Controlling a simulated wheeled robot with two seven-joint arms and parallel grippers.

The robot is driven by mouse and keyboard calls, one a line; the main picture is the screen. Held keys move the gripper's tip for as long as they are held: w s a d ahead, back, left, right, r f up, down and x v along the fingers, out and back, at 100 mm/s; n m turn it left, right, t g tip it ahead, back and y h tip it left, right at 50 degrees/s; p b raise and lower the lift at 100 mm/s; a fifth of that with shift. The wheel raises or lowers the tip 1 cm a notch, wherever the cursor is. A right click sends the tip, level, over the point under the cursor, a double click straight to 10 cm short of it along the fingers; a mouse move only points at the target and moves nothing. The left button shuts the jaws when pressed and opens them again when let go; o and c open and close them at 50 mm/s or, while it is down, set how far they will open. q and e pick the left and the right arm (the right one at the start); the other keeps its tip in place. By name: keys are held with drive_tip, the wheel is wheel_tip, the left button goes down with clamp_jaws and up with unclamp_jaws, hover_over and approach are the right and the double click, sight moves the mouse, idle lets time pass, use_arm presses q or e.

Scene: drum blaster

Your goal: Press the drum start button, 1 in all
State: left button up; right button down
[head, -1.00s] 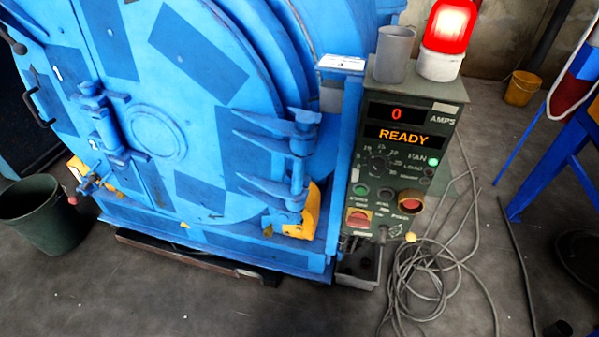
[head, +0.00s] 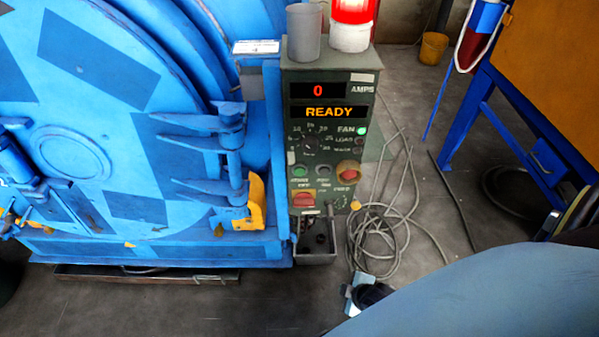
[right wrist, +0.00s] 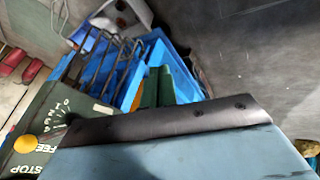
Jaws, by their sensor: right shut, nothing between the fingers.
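The dark green control panel (head: 331,140) stands right of the big blue drum (head: 110,120). Its display reads 0 AMPS and READY. A green button (head: 300,171) sits at the lower left of the panel, beside a dark button (head: 323,170) and a red knob on yellow (head: 348,172). A red switch (head: 304,200) is below; the small labels are blurred. My right gripper (head: 353,293) is low, below and right of the panel, apart from it, and partly hidden by my arm. It is shut and empty. My left gripper is out of view.
A red lamp (head: 352,22) and a grey cup (head: 304,32) stand on the panel. Loose cables (head: 385,235) lie on the floor. A blue frame (head: 485,110) stands at right.

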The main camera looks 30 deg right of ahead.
sight(300, 171)
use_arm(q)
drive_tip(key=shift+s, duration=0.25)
use_arm(e)
drive_tip(key=w+a+r+n+t, duration=0.1)
drive_tip(key=w+r+n+t, duration=0.1)
drive_tip(key=w+r, duration=0.3)
drive_tip(key=w+a+r+n+t+y, duration=0.1)
drive_tip(key=w+r, duration=0.4)
drive_tip(key=r, duration=0.6)
drive_tip(key=w+a+r+n+t+y, duration=0.1)
drive_tip(key=w+a+r+n+t, duration=0.1)
drive_tip(key=r, duration=0.6)
drive_tip(key=w+n+t, duration=0.1)
drive_tip(key=w+n, duration=0.1)
drive_tip(key=w, duration=0.1)
drive_tip(key=shift+a+r+n, duration=0.25)
drive_tip(key=shift+r+n, duration=0.05)
drive_tip(key=shift+r, duration=0.05)
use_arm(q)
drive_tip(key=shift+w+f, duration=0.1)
use_arm(e)
drive_tip(key=shift+w, duration=0.15)
